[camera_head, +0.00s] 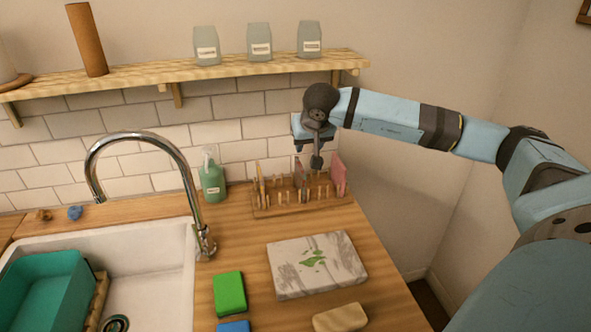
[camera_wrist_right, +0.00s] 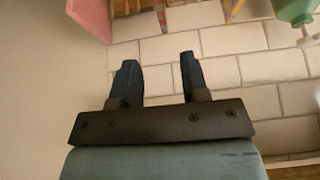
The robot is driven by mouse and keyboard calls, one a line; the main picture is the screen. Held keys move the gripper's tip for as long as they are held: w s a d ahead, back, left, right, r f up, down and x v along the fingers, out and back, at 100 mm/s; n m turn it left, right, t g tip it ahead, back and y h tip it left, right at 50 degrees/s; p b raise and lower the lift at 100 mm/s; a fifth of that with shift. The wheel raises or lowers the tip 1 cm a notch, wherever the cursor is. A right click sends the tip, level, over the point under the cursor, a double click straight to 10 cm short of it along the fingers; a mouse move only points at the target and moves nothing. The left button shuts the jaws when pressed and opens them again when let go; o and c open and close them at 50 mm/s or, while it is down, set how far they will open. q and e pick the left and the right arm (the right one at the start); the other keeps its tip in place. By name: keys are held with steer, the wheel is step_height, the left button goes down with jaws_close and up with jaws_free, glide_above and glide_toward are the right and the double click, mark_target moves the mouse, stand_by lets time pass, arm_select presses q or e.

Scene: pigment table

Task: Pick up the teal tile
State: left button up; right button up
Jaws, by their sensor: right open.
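I cannot make out a teal tile for certain in either view. A wooden rack (camera_head: 300,207) stands at the back right of the counter. A pink tile (camera_head: 339,174) stands upright at its right end, and thin pale and tan pieces stand at its left. My right gripper (camera_head: 316,158) is above the rack, close to the pink tile. In the right wrist view its two dark fingers (camera_wrist_right: 158,80) are apart with nothing between them. The pink tile (camera_wrist_right: 91,16) shows at that view's top left. My left gripper is not in view.
A teal tub (camera_head: 45,290) sits in the white sink (camera_head: 150,260) under a chrome faucet (camera_head: 140,140). A green bottle (camera_head: 212,182) stands left of the rack. A marbled board (camera_head: 317,264), a green block (camera_head: 229,292) and a blue block (camera_head: 234,326) lie in front.

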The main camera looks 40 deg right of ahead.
glide_toward(301, 166)
steer(key=x, duration=0.5)
steer(key=shift+w+d+p, duration=0.2)
steer(key=shift+d+p, duration=0.1)
steer(key=shift+p, duration=0.05)
steer(key=x, duration=0.3)
steer(key=p+x, duration=0.1)
steer(key=x, duration=0.1)
steer(key=shift+a+f, duration=0.25)
steer(key=shift+f+b, duration=0.2)
steer(key=shift+b, duration=0.15)
steer(key=shift+c, duration=0.2)
jaws_close()
